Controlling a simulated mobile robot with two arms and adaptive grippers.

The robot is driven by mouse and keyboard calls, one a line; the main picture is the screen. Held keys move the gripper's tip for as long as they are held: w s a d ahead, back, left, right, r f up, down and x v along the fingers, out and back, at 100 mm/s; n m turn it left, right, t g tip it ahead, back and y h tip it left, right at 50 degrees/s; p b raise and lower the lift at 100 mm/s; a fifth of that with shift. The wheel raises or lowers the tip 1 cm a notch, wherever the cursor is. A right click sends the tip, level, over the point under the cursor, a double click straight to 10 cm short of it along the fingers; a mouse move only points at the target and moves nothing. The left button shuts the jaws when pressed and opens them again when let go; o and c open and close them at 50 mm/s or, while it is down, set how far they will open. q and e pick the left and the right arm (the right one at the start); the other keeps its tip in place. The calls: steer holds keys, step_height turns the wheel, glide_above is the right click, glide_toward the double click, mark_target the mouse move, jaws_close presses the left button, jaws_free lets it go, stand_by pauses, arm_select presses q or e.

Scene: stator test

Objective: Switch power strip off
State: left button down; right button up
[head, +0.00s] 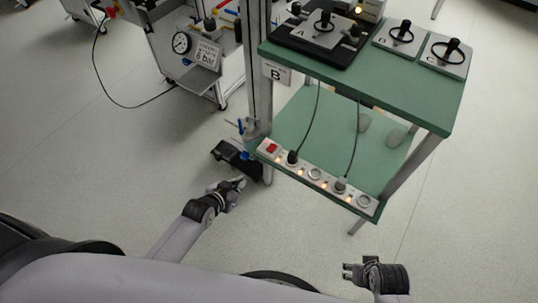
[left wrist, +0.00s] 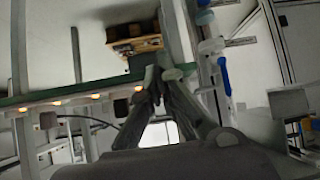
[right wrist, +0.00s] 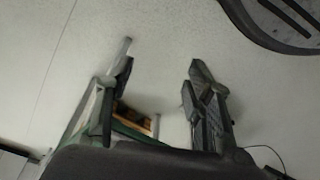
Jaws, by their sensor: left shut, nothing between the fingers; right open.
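The white power strip (head: 325,180) runs along the front edge of the lower green shelf, with a red switch (head: 271,148) at its left end. Orange lights glow along it, and two black plugs sit in its sockets. My left gripper (head: 240,183) is shut and empty, below and left of the switch end, apart from it in the head view. In the left wrist view its fingertips (left wrist: 162,78) are close to the shelf edge beside the row of orange lights (left wrist: 95,96); the switch cannot be made out there. My right gripper (head: 346,271) is open and empty, low over the floor.
The green bench top (head: 400,95) carries test devices above the strip. A metal post (head: 258,70) stands by the strip's left end, with a dark object (head: 236,158) near its foot. A cart with a gauge (head: 181,43) stands at the left. Floor in front is clear.

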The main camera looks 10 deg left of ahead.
mark_target(272, 147)
arm_select(q)
steer(key=w+d+r+m+t+h+b, duration=0.1)
steer(key=w+d+r+t+h+b, duration=0.1)
steer(key=r, duration=0.9)
steer(key=w+d+t+b, duration=0.1)
steer(key=w+b, duration=0.1)
steer(key=w, duration=0.1)
steer(key=shift+d+r+b, duration=0.25)
steer(key=shift+d+b, duration=0.05)
steer(key=shift+b, duration=0.1)
arm_select(e)
steer(key=w+v, duration=0.1)
steer(key=v, duration=0.8)
steer(key=shift+r+t, duration=0.25)
steer(key=shift+t, duration=0.15)
arm_select(q)
steer(key=shift+w, duration=0.15)
arm_select(e)
steer(key=shift+w, duration=0.1)
